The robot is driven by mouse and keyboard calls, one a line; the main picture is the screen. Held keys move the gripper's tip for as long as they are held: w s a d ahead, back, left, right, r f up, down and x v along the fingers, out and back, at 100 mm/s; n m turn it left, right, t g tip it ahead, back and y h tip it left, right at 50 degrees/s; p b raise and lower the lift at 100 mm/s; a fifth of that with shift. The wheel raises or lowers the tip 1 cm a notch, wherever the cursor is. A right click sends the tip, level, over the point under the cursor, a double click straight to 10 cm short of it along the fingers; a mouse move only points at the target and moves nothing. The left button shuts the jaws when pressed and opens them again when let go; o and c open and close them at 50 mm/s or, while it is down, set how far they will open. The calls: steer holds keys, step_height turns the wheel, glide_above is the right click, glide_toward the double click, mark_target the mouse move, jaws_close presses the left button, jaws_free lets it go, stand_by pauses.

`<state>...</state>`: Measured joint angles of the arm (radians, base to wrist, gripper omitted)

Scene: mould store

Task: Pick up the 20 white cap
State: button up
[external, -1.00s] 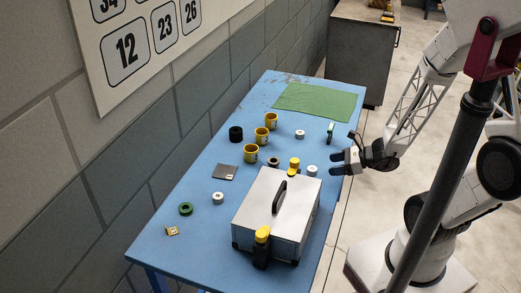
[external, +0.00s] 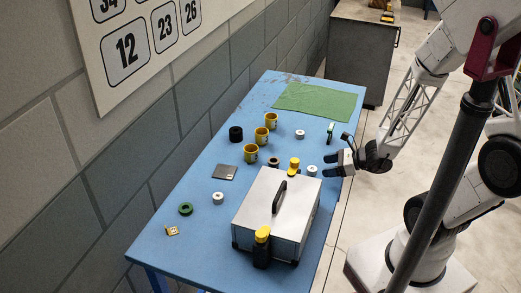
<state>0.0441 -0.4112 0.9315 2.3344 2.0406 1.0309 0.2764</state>
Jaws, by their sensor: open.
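Three small white round caps lie on the blue table: one cap (external: 300,134) toward the far side, one cap (external: 312,170) just behind the grey case, and one cap (external: 218,198) left of the case. Any number on them is too small to read, so I cannot tell which is the 20. My gripper (external: 331,164) is open and empty at the table's right edge. Its fingers point left, a short way right of the cap behind the case, and appear apart from it.
A grey case (external: 277,215) with a black handle and yellow-topped latches fills the near table. Yellow mugs (external: 262,136), a black ring (external: 235,134), a green ring (external: 185,209), a dark plate (external: 225,172) and a green cloth (external: 315,102) also lie there. The left middle is fairly clear.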

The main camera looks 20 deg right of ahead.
mark_target(312, 169)
steer(key=shift+w+a+f, duration=0.1)
steer(key=shift+w+a, duration=0.05)
steer(key=shift+a, duration=0.05)
stand_by(0.4)
steer(key=shift+x, duration=2.45)
steer(key=shift+a, duration=0.1)
steer(key=c, duration=1)
steer(key=shift+r, duration=0.8)
step_height(312, 169, up, 2)
steer(key=shift+r, duration=0.1)
steer(key=s+d, duration=0.2)
steer(key=s, duration=0.5)
steer(key=s+d+r, duration=0.1)
steer(key=s+d, duration=0.2)
steer(key=s, duration=0.5)
steer(key=shift+d, duration=0.2)
steer(key=shift+s+r, duration=0.1)
steer(key=shift+r, duration=0.05)
